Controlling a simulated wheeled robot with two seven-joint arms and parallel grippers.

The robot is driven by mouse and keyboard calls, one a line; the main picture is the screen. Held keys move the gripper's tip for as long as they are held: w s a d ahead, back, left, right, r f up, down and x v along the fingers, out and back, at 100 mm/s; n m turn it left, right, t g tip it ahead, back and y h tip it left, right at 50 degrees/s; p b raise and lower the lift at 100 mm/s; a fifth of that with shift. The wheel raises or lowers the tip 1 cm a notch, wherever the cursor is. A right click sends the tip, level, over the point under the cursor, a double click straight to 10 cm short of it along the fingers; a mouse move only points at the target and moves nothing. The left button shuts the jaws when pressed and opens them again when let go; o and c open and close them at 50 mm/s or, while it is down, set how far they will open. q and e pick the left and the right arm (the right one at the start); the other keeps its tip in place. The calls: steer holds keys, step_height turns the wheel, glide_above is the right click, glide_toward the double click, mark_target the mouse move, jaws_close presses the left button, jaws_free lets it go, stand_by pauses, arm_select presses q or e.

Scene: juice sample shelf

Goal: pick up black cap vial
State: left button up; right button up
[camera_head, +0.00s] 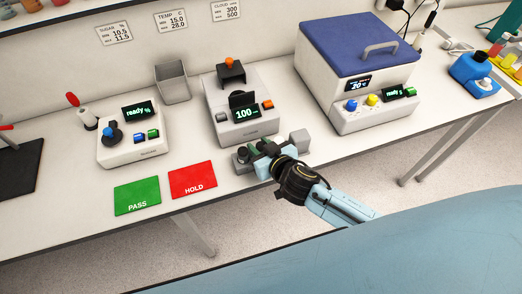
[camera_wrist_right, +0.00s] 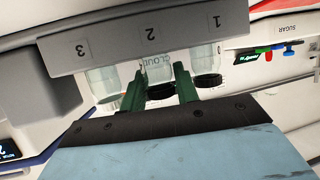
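Clear vials stand in a grey rack with positions marked 1, 2 and 3 in the right wrist view (camera_wrist_right: 115,50). The middle vial (camera_wrist_right: 157,74) has a black cap (camera_wrist_right: 161,92) and sits at position 2. The vial at position 1 (camera_wrist_right: 206,58) also shows a black cap. Contact is unclear. In the head view my right gripper (camera_head: 259,150) covers much of the rack (camera_head: 242,166). My left gripper is out of view.
Behind the rack is a device reading 100 (camera_head: 243,133). Green PASS (camera_head: 137,195) and red HOLD (camera_head: 193,180) mats lie left of the rack. A blue-lidded bath (camera_head: 355,80) stands to the right. The sugar meter (camera_head: 132,145) is further left.

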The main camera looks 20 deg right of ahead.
steer(key=shift+w+a+f, duration=0.2)
steer(key=shift+w+f, duration=0.1)
steer(key=shift+w, duration=0.35)
steer(key=c, duration=0.6)
steer(key=shift+r, duration=0.1)
